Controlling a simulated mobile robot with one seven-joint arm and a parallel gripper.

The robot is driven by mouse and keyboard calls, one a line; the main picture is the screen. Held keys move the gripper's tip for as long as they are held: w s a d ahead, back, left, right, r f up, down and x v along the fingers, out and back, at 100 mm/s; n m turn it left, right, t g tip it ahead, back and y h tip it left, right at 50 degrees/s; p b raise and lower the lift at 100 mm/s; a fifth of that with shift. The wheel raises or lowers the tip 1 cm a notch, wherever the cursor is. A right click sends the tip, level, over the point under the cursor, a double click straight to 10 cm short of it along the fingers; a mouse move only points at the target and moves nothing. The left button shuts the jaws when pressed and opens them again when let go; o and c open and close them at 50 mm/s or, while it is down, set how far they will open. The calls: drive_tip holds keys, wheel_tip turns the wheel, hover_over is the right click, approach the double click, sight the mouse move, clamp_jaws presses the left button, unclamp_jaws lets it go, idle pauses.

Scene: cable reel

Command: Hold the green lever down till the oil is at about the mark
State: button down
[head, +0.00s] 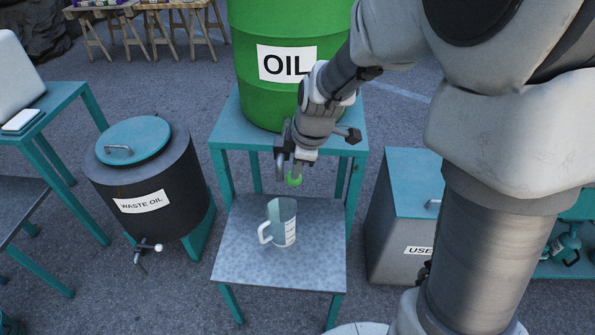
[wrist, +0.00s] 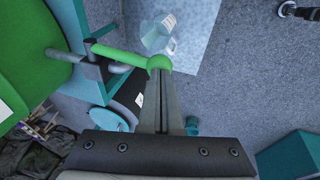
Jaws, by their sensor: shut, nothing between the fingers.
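The green lever (wrist: 118,54) with its round knob reaches out from the tap on the oil drum; in the head view only its green end (head: 294,180) shows under my gripper. My gripper (head: 298,160) is shut and empty, its fingertips at the knob, also in the wrist view (wrist: 161,80). They seem to meet the knob, but I cannot tell how hard or how far the lever is down. A clear measuring jug (head: 284,222) with a white scale label stands upright on the lower shelf below the tap. Its oil level and mark are too small to tell.
The green OIL drum (head: 270,45) stands on the teal stand (head: 224,131) behind my gripper. A dark waste oil drum (head: 150,195) with a tap is at left, and a grey bin with a teal lid (head: 415,180) at right. The shelf (head: 240,265) around the jug is clear.

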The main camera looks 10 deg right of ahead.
sight(296, 184)
drive_tip(key=f+t+b, duration=0.1)
drive_tip(key=b, duration=0.1)
drive_tip(key=s+f+t+b, duration=0.1)
drive_tip(key=f+b, duration=0.1)
drive_tip(key=shift+a+f, duration=0.1)
drive_tip(key=shift+f, duration=0.15)
drive_tip(key=f+b, duration=0.2)
drive_tip(key=b, duration=0.1)
drive_tip(key=shift+s+f, duration=0.25)
drive_tip(key=shift+f, duration=0.15)
drive_tip(key=shift+s+f, duration=0.15)
drive_tip(key=shift+f, duration=0.1)
idle(0.8)
drive_tip(key=shift+r, duration=0.15)
idle(3.2)
